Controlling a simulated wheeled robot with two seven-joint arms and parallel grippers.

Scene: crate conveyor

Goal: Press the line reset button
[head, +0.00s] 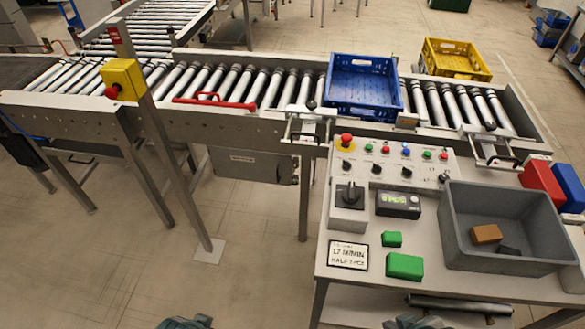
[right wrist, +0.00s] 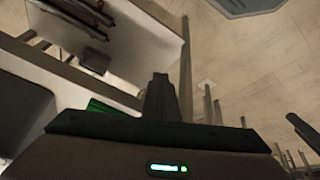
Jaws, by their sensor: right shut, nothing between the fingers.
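A sloped control panel (head: 425,168) stands on the bench in the head view. Its upper row holds a red mushroom button on a yellow base (head: 345,141), then small green (head: 369,148), red (head: 385,149), blue (head: 406,151), green (head: 427,155) and red (head: 443,156) buttons. The labels are too small to read, so I cannot tell which is line reset. My right gripper (right wrist: 162,85) is shut and empty in the right wrist view, apart from the panel. Only bits of my arms show at the head view's bottom edge; my left gripper is not seen.
A grey bin (head: 550,230) with blocks, a digital display (head: 398,203), a rotary switch box (head: 349,193) and green blocks (head: 404,266) occupy the bench. A roller conveyor behind carries a blue crate (head: 362,88). A post with a yellow box (head: 123,80) stands left.

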